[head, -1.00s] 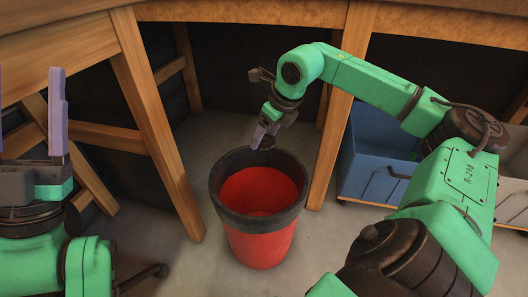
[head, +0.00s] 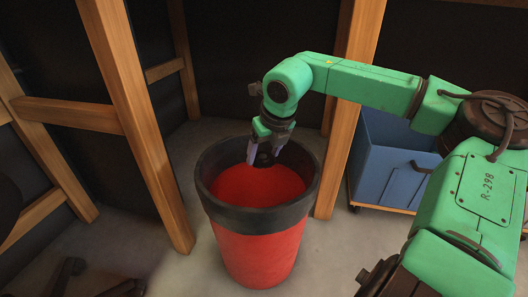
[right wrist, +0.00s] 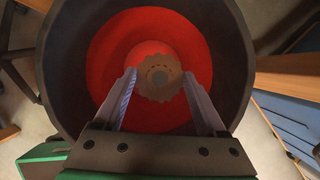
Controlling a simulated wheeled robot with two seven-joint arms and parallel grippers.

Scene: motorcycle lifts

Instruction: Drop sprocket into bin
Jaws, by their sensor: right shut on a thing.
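The bin (head: 257,221) is a red bucket with a wide black rim, standing upright on the floor; its open mouth also fills much of the right wrist view (right wrist: 62,75). My right gripper (head: 264,157) points down over the back part of the bin's mouth. It is shut on the sprocket (right wrist: 159,77), a brown toothed disc with a central hub, held between the fingertips with the red bin interior behind it. In the head view the sprocket (head: 265,161) is a small dark shape, partly hidden by the fingers. My left gripper is out of view.
Wooden bench legs stand left (head: 140,120) and right (head: 346,105) of the bin, close to it. A blue wheeled container (head: 385,170) is to the right.

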